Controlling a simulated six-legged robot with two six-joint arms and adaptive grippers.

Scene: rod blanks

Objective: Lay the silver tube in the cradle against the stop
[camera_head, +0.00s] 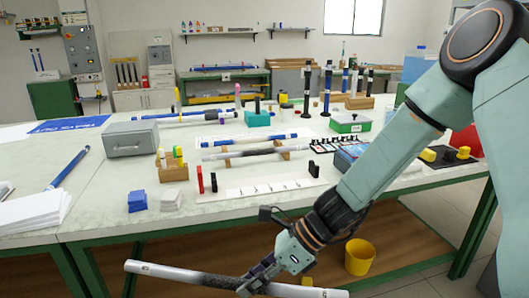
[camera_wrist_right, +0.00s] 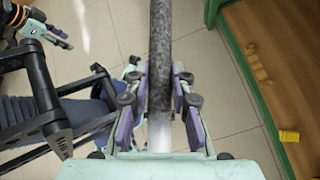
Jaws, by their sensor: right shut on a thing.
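A silver tube (camera_head: 180,273) with a dark mottled middle is held by my right gripper (camera_head: 257,283), below and in front of the table's front edge. It lies nearly level in the head view, its right end slightly lower. In the right wrist view the fingers close on both sides of the tube (camera_wrist_right: 160,60), around its dark part. On the table, a similar grey tube (camera_head: 230,154) rests across wooden supports (camera_head: 226,163). In front of it lies a white plate (camera_head: 245,190) with red and black upright blocks (camera_head: 213,182). My left gripper (camera_wrist_right: 55,38) shows small in the wrist view.
A wooden block with coloured pegs (camera_head: 173,172), blue pads (camera_head: 137,201) and white pads (camera_head: 171,200) stand left of the plate. A grey box (camera_head: 130,138) is further back. A yellow bucket (camera_head: 359,257) stands below the table.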

